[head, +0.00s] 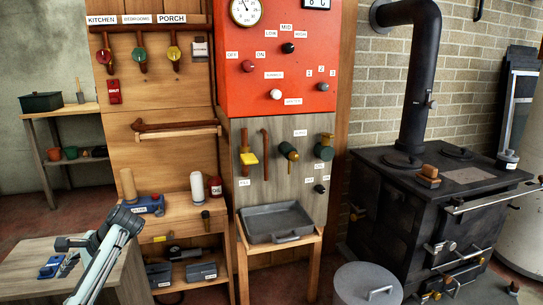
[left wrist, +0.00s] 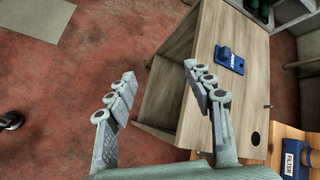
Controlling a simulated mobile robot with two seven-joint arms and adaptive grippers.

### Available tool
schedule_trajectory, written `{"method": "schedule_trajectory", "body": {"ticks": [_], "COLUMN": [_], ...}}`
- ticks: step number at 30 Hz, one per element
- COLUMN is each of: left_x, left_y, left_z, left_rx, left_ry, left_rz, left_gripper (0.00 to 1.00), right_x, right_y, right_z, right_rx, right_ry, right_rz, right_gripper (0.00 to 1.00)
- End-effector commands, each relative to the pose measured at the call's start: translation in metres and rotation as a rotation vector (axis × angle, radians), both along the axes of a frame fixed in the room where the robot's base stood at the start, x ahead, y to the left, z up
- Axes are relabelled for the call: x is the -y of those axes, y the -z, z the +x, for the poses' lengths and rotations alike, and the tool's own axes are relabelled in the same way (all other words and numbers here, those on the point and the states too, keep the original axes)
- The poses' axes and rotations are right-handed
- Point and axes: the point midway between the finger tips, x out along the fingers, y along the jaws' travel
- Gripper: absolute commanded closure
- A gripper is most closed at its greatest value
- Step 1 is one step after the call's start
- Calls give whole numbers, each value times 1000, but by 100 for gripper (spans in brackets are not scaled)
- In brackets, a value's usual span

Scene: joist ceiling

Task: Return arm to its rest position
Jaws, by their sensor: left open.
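My left arm (head: 105,256) rises from the bottom left of the head view, in front of the low wooden table (head: 25,258). In the left wrist view my left gripper (left wrist: 160,76) is open, with its two fingers well apart and nothing between them. Beyond the fingers are the red floor and the edge of a wooden table (left wrist: 212,30). A blue item with a dark knob (left wrist: 229,60) lies on that tabletop, apart from the fingers. My right gripper is in neither view.
A wooden workbench (head: 185,212) holds a blue device (head: 146,205) and bottles. A grey tray (head: 275,222) sits on a stand before the red panel (head: 280,60). A black stove (head: 440,200) and a lidded bin (head: 367,284) stand right. Red floor (left wrist: 60,100) is mostly clear.

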Motion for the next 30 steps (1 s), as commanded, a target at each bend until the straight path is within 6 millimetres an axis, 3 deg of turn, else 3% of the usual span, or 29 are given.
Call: {"method": "schedule_trajectory", "body": {"ticks": [2,3,8,13,17,22,30], "left_x": [-23,-17,-6,18,43,78,103], "left_y": [17,17,23,16,1,-33,75], "left_z": [-22,1,66,129,171,217,159], "left_rx": [-42,63,399,751,1012,1334,1192], "left_ry": [-51,-21,15,18,-5,-65,-107], "left_rz": [-3,-11,-74,-207,-351,-593,-618], "left_gripper": [47,47,47,47,47,47,47], "right_x": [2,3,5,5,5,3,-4], "right_y": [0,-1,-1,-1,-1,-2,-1], "right_z": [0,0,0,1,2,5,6], "right_rx": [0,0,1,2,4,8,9], "right_ry": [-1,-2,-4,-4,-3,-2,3], "right_rz": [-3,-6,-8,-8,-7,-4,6], "right_gripper": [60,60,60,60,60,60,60]}}
